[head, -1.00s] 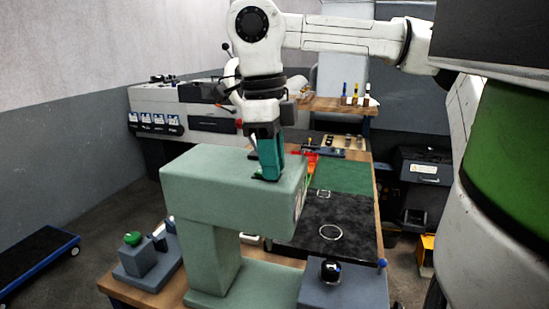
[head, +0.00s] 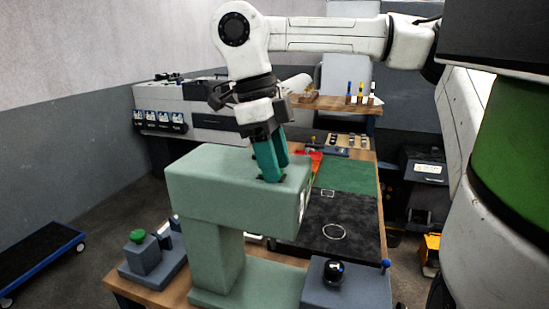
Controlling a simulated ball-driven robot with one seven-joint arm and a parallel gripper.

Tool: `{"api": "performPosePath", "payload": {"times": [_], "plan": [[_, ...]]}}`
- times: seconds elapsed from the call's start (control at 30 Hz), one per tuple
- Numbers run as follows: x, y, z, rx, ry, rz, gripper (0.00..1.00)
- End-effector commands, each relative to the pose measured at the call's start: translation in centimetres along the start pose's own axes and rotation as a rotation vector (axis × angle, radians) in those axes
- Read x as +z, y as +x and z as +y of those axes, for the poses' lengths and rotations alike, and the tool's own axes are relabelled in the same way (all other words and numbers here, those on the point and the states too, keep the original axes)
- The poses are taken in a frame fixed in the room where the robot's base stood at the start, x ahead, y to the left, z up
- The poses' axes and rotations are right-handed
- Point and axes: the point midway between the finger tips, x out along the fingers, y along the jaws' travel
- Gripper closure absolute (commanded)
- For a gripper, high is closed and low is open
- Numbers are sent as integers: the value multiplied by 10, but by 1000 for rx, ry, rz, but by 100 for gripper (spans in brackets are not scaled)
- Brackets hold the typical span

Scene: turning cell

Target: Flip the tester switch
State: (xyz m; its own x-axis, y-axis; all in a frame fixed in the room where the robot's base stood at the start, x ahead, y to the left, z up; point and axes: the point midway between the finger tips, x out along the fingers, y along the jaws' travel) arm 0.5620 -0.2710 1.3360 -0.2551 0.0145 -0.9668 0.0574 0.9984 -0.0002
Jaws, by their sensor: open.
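The pale green C-shaped machine (head: 215,183), which looks like the tester, stands on the near end of the bench. My gripper (head: 274,178) points down with a tilt, its teal fingers apart over the right part of the machine's top. The fingertips are at or just above a small dark patch on that top; I cannot tell whether they touch. No switch shows clearly; one may be hidden by the fingers or on the machine's right face, seen edge-on.
A grey box with a green button (head: 137,236) stands at left, and a grey box with a black knob (head: 333,270) at right. A black mat (head: 350,212) and a green mat (head: 348,176) lie behind. A blue-edged cart (head: 42,257) is on the left floor.

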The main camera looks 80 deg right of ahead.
Motion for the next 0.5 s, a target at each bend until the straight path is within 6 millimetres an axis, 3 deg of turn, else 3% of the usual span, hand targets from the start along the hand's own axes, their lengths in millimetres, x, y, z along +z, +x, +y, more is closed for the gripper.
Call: {"api": "performPosePath", "payload": {"times": [0.23,0.5], "plan": [[-1,-14,0,0,0,-1,51],[-1,-59,0,0,-1,0,51]]}}
